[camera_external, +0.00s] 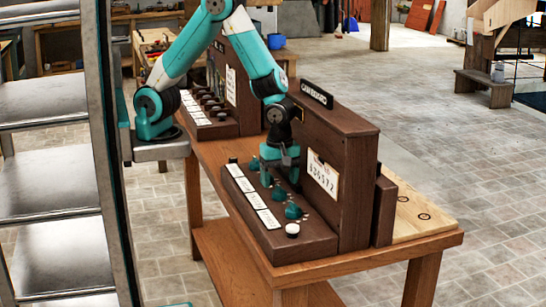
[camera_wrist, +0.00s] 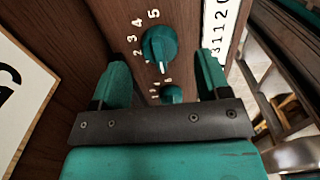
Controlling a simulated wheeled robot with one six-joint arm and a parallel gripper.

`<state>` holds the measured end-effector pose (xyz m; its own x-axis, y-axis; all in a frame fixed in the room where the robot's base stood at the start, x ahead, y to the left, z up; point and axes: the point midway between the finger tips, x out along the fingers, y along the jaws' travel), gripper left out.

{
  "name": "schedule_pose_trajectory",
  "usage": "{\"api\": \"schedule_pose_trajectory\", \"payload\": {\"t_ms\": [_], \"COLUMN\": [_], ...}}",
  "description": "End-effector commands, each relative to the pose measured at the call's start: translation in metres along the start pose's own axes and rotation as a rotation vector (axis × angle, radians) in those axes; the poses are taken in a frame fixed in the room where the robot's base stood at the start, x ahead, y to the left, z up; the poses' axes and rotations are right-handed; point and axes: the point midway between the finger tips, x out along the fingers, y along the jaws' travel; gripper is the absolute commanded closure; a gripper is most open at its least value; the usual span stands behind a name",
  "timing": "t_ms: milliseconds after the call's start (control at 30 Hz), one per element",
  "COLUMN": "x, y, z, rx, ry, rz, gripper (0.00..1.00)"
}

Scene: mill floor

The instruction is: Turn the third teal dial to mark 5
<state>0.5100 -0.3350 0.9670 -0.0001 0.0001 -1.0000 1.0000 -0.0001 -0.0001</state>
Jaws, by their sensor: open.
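My gripper (camera_external: 282,172) points down over the sloped front panel of a dark wooden console, among its teal dials. Its jaws are open and empty in the wrist view (camera_wrist: 164,74). A large teal dial (camera_wrist: 160,45) sits just beyond the fingertips, between their lines; white numerals including 2, 3, 4 and 5 curve around its left and top. A white mark shows at its lower edge. A smaller-looking teal dial (camera_wrist: 171,94) shows between the fingers. In the external view, one teal dial (camera_external: 293,211) is nearest the front and another (camera_external: 253,163) is behind; the gripper partly hides the middle.
White label cards (camera_external: 257,205) line the panel's left edge. A white knob (camera_external: 292,230) is at its near end. The tall console back (camera_external: 345,175) with a number card stands right of my gripper. A second console (camera_external: 215,110) is behind on the wooden bench (camera_external: 420,243).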

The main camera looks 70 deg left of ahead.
Motion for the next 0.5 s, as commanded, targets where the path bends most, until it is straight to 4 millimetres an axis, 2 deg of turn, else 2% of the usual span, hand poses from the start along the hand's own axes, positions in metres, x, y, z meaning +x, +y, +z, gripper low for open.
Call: {"api": "schedule_pose_trajectory", "payload": {"t_ms": [100,200,500], "x": [0.019,0.028,0.035], "y": [-0.001,0.000,0.000], "z": [-0.001,0.000,0.000], "rx": [0.000,0.000,0.000], "ry": [0.002,0.001,0.000], "rz": [-0.003,-0.001,0.000], "gripper": [0.30,0.30,0.30]}}
